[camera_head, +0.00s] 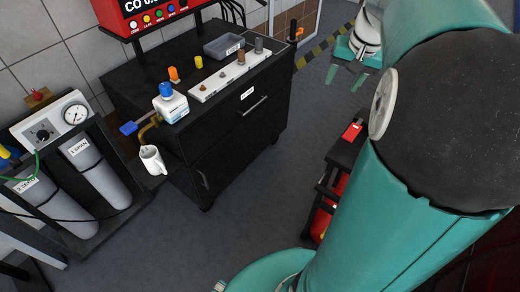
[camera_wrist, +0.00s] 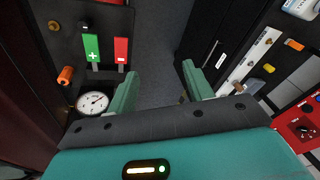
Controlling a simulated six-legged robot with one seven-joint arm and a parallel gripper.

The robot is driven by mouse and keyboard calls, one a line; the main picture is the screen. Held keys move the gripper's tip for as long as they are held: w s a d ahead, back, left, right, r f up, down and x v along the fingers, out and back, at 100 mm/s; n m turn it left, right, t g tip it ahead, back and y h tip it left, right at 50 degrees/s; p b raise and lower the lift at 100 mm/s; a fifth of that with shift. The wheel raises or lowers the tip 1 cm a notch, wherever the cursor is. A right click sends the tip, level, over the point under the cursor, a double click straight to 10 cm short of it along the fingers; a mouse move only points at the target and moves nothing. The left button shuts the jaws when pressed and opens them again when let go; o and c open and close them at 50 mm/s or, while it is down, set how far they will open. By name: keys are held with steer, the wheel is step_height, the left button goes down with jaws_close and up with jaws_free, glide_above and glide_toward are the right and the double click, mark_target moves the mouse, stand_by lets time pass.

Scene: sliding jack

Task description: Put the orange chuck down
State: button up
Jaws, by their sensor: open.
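Several orange pieces show, and I cannot tell for sure which one is the chuck. One orange piece (camera_head: 174,73) stands on the black cabinet top, behind the white bottle; an orange piece (camera_wrist: 295,44) also lies at the right in the wrist view. Another orange cylinder (camera_wrist: 66,75) sits beside a gauge on a dark unit at the left of the wrist view. My gripper (camera_head: 347,76) is open and empty, in the air to the right of the cabinet. Its two fingers (camera_wrist: 160,80) are apart over the floor in the wrist view, touching nothing.
The black cabinet (camera_head: 238,137) bears a white rack (camera_head: 228,78), a grey tray (camera_head: 223,45), a yellow piece (camera_head: 198,62) and a bottle (camera_head: 170,103). A white jug (camera_head: 152,160) hangs at its side. Gas cylinders (camera_head: 102,180) stand left. The floor between is clear.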

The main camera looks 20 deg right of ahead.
steer(key=s+a+n+t, duration=0.1)
steer(key=s+a+n, duration=0.2)
steer(key=a, duration=1.1)
steer(key=s+a+f+n+t, duration=0.1)
steer(key=s+a+n, duration=0.3)
steer(key=s+a, duration=0.4)
steer(key=a, duration=0.6)
steer(key=shift+a+f+t, duration=0.2)
steer(key=shift+f+t, duration=0.05)
steer(key=shift+t, duration=0.15)
steer(key=shift+s, duration=0.1)
